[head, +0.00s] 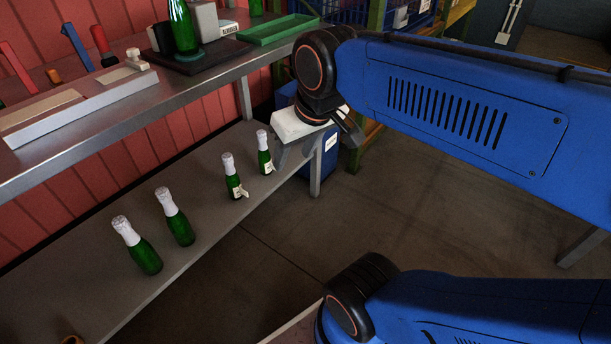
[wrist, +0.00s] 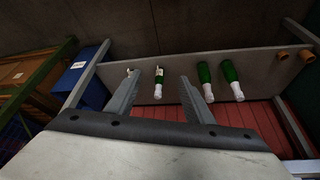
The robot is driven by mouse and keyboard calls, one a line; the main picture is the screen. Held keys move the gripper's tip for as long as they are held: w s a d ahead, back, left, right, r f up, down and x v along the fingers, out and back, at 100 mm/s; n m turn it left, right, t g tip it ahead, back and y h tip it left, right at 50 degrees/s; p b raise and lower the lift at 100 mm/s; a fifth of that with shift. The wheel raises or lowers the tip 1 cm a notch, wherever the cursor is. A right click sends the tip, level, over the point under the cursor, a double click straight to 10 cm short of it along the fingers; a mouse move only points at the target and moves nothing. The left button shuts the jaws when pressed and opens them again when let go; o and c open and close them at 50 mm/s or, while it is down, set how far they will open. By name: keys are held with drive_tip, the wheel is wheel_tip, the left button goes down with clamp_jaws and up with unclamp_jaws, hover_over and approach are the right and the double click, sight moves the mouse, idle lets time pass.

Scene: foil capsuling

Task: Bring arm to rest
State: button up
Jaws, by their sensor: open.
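My gripper (head: 317,160) hangs past the right end of the lower shelf (head: 215,268), with its fingers apart and nothing between them. In the wrist view my gripper (wrist: 171,77) also shows two spread, empty fingers. Several green bottles with white foil tops stand on the lower shelf: a near one (head: 137,247), one beside it (head: 176,217), a labelled one (head: 234,177) and the farthest, also labelled (head: 265,153). The farthest is closest to my gripper in the head view. My blue arm spans the right side.
The upper bench (head: 160,107) carries a green bottle (head: 183,27) on a dark stand, a green tray (head: 277,30) and red and blue handled tools. A blue bin (head: 326,160) stands behind my gripper. The floor (head: 430,210) at right looks clear.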

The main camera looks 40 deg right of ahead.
drive_tip(key=s+f, duration=0.3)
drive_tip(key=f, duration=0.2)
drive_tip(key=shift+s+f, duration=0.2)
drive_tip(key=shift+s, duration=0.1)
